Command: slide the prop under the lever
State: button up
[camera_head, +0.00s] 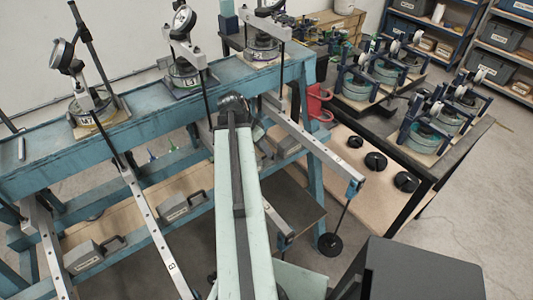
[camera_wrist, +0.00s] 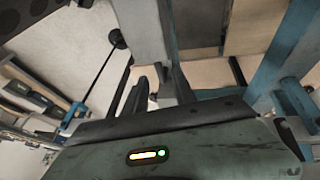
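Long metal levers with holes reach out from a teal frame (camera_head: 150,115). The right lever (camera_head: 315,150) slopes down to a blue end, where a rod carries a black weight (camera_head: 330,243). The weight also shows in the wrist view (camera_wrist: 117,38), with the rod and blue lever end (camera_wrist: 72,118). A middle lever (camera_head: 150,228) and a left lever (camera_head: 47,248) lie farther left. My gripper (camera_wrist: 152,92) shows as dark finger shapes beyond its housing; a pale grey piece appears between them, but contact is unclear. My arm hides it in the head view. I cannot identify the prop.
Grey labelled weights (camera_head: 187,205) lie on the lower shelf. A dark box top (camera_head: 415,270) stands at front right. A side table (camera_head: 455,155) holds several small devices. Black discs (camera_head: 375,162) lie on a tan board. Open floor shows at far right.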

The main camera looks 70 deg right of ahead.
jog(key=shift+x, duration=0.85)
jog(key=shift+w, duration=0.1)
grip_shut()
jog(key=shift+a, duration=0.1)
dwell(0.5)
